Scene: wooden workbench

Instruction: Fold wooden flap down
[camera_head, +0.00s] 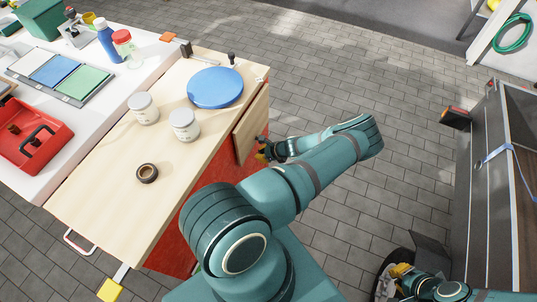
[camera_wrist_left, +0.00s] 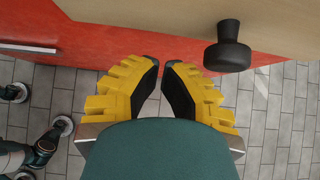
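The wooden flap (camera_head: 251,125) is a light wood panel along the right side of the workbench (camera_head: 110,180), by the red cabinet side. Its exact angle is hard to tell. My left gripper (camera_head: 262,152) is just off the flap's near lower end. In the left wrist view, its yellow fingers (camera_wrist_left: 161,68) are apart by a small gap, with nothing between them. A black knob (camera_wrist_left: 229,48) on light wood is right of the fingertips and apart from them. My right gripper (camera_head: 397,277) is low at the bottom right, away from the bench; its fingers are too small to read.
On the bench are a blue disc (camera_head: 215,88), two white jars (camera_head: 184,126) and a brown tape roll (camera_head: 147,173). A black knob (camera_head: 231,58) stands at the far end. Paved floor (camera_head: 345,90) right of the bench is open; a dark cabinet (camera_head: 495,180) stands far right.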

